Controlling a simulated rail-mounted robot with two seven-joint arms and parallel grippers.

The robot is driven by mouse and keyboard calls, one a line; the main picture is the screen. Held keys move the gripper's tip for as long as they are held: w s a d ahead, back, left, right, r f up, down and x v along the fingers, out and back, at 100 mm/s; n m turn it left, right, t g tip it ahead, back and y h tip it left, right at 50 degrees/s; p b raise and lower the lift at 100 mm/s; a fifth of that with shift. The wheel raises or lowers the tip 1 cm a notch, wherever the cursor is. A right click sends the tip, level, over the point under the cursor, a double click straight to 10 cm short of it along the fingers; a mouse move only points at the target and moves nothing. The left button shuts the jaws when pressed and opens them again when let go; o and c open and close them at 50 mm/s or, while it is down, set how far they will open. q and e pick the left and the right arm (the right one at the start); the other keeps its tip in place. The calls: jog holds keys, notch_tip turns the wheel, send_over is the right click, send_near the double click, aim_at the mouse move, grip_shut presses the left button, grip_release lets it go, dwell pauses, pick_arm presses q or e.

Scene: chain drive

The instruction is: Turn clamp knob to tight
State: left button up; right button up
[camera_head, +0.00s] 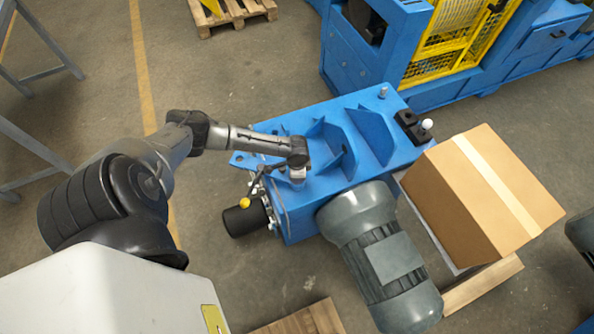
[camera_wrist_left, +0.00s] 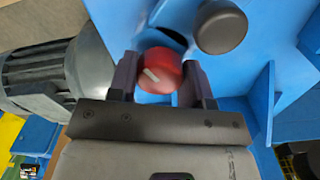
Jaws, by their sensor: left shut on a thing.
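A round red knob (camera_wrist_left: 161,69) with a white pointer mark sits on the blue machine housing (camera_wrist_left: 285,60) in the left wrist view. The mark slants toward the upper left. My left gripper (camera_wrist_left: 160,78) is shut on the knob, one dark finger on each side. In the head view my left gripper (camera_head: 298,176) points down at the left part of the blue housing (camera_head: 375,135), and the knob is hidden beneath it. My right gripper is not in view.
A dark round knob (camera_wrist_left: 221,27) stands close beside the red one. A grey motor (camera_head: 372,240) is at the housing's front. A lever with a yellow ball (camera_head: 245,203) is left of it. A cardboard box (camera_head: 470,200) stands right. Blue ribs rise behind the gripper.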

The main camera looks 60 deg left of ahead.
pick_arm(q)
jog(key=m, duration=0.2)
jog(key=shift+r+m+p, duration=0.15)
jog(key=shift+m+p, duration=0.25)
jog(key=m, duration=0.2)
jog(key=shift+m, duration=0.4)
jog(key=m, duration=0.5)
jog(key=shift+w, duration=0.1)
jog(key=m, duration=0.6)
jog(key=shift+m+b, duration=0.35)
jog(key=shift+m, duration=0.05)
jog(key=m, duration=0.3)
jog(key=shift+m+b, duration=0.4)
jog(key=shift+m, duration=0.9)
